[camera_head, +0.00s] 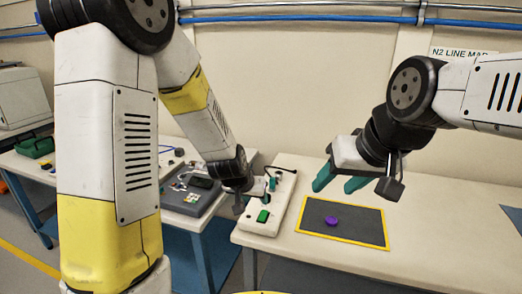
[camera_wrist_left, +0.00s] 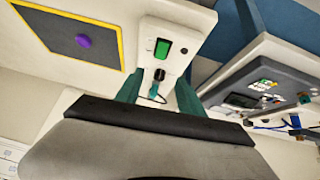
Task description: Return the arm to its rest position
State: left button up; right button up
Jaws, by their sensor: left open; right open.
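My left gripper (camera_head: 258,189) is at the white control box (camera_head: 284,192) on the table, over the part behind its green button (camera_head: 263,216). In the left wrist view the teal fingers of the left gripper (camera_wrist_left: 158,88) are apart. A small black knob (camera_wrist_left: 160,74) and a teal piece with a thin black cable show between or just beyond them; I cannot tell whether the fingers touch these. My right gripper (camera_head: 342,178) is open and empty, held above the table near the dark mat (camera_head: 362,222).
A purple round piece (camera_head: 331,220) lies on the yellow-edged mat. A grey device with keys (camera_head: 186,197) stands on the left table, with a green tray (camera_head: 36,147) farther back. The light table (camera_head: 440,200) right of the mat is mostly clear.

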pick_arm(q)
jog(key=s+a+r+n, duration=0.1)
jog(key=s+a+r, duration=0.25)
jog(key=r, duration=0.35)
jog(key=s+a+r, duration=0.2)
jog(key=s+r, duration=0.3)
jog(key=r, duration=0.1)
jog(key=s+a+r, duration=0.3)
jog(key=s, duration=0.3)
jog(key=s+a+r+n, duration=0.1)
jog(key=s+a+r, duration=0.2)
jog(key=s, duration=0.3)
jog(key=shift+s+r+n+g, duration=0.3)
